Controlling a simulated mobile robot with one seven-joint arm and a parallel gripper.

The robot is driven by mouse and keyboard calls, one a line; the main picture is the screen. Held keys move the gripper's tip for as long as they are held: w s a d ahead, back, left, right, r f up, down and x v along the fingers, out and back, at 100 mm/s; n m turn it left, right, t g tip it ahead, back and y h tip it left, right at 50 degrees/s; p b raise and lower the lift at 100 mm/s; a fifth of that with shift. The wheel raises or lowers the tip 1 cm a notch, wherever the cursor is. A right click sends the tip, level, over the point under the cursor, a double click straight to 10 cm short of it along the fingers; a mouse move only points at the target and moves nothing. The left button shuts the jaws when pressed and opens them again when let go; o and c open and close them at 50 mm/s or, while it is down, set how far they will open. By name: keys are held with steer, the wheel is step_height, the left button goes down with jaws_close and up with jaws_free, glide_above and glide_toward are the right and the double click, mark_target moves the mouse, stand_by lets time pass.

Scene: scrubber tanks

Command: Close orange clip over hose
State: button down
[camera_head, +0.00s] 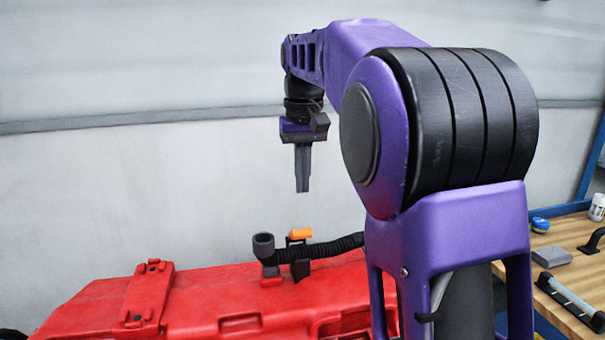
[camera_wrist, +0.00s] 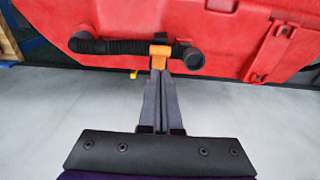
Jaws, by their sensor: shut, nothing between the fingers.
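The orange clip (camera_head: 300,233) sits at the top of a black bracket on the red tank, above the black ribbed hose (camera_head: 338,246). In the wrist view the clip (camera_wrist: 160,50) shows just beyond my fingertips, where the hose (camera_wrist: 125,46) meets the bracket. I cannot tell whether the clip touches the hose. My gripper (camera_head: 303,190) points down above the clip, with a clear gap in the head view. Its two fingers are together and empty. In the wrist view the fingertips (camera_wrist: 160,74) hide part of the clip's surroundings.
The red tank (camera_head: 215,295) fills the area below, with a raised red block (camera_head: 148,295) at left. A wooden bench (camera_head: 560,255) with tools is at right. The pale wall behind is bare.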

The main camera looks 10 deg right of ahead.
mark_target(302, 230)
steer(key=f, duration=0.3)
steer(key=f+b, duration=0.1)
steer(key=f, duration=0.4)
steer(key=shift+w+f+b, duration=0.3)
steer(key=shift+f+b, duration=0.05)
steer(key=shift+f, duration=0.05)
steer(key=shift+f, duration=0.1)
